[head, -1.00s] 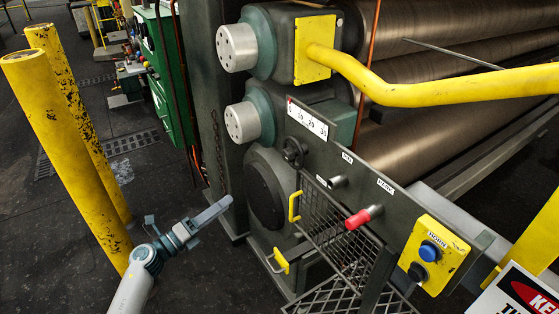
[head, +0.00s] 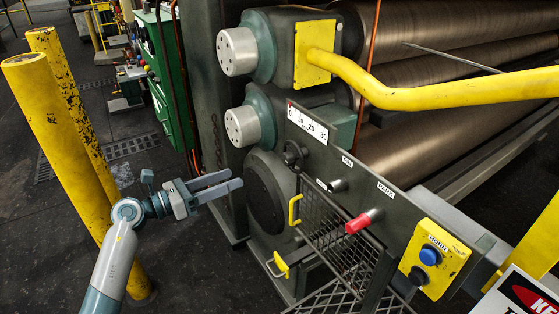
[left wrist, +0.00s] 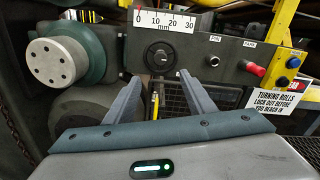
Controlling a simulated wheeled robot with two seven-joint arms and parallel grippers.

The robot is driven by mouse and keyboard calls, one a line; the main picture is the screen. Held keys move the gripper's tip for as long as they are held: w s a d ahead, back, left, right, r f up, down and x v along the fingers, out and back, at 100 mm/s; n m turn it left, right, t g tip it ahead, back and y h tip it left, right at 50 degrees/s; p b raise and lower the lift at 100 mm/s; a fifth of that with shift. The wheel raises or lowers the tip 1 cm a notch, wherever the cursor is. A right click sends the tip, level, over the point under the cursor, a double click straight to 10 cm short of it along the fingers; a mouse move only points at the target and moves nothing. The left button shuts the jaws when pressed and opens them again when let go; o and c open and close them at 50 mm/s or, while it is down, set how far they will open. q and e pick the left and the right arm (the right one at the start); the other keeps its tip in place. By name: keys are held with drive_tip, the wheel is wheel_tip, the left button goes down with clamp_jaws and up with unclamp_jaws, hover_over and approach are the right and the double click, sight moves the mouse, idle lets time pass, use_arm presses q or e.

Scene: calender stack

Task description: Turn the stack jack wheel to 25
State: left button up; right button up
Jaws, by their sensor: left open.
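The stack jack wheel, a small dark handwheel (head: 293,153), sits on the grey panel below a white scale (head: 307,122) marked 0 to 30 mm. A red mark shows at the scale's 0 end. The wheel (left wrist: 160,57) and scale (left wrist: 165,20) also show in the left wrist view, the wheel just above and between the fingertips in the picture. My left gripper (head: 235,180) is open and empty, in front of the machine, left of and lower than the wheel in the head view, and apart from it. Its fingers (left wrist: 158,78) point toward the panel. My right gripper is not seen.
A wire mesh guard (head: 335,232) hangs below. Round roll ends (head: 241,125) protrude left of the scale.

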use_arm(q)
approach(285, 159)
drive_tip(key=d, duration=0.1)
drive_tip(key=x, duration=0.6)
drive_tip(key=shift+w+f+b, duration=0.1)
drive_tip(key=shift+w+b, duration=0.25)
drive_tip(key=shift+w, duration=0.2)
drive_tip(key=shift+w+d, duration=0.25)
drive_tip(key=shift+d, duration=0.15)
drive_tip(key=shift+c, duration=1.3)
drive_tip(key=c, duration=0.8)
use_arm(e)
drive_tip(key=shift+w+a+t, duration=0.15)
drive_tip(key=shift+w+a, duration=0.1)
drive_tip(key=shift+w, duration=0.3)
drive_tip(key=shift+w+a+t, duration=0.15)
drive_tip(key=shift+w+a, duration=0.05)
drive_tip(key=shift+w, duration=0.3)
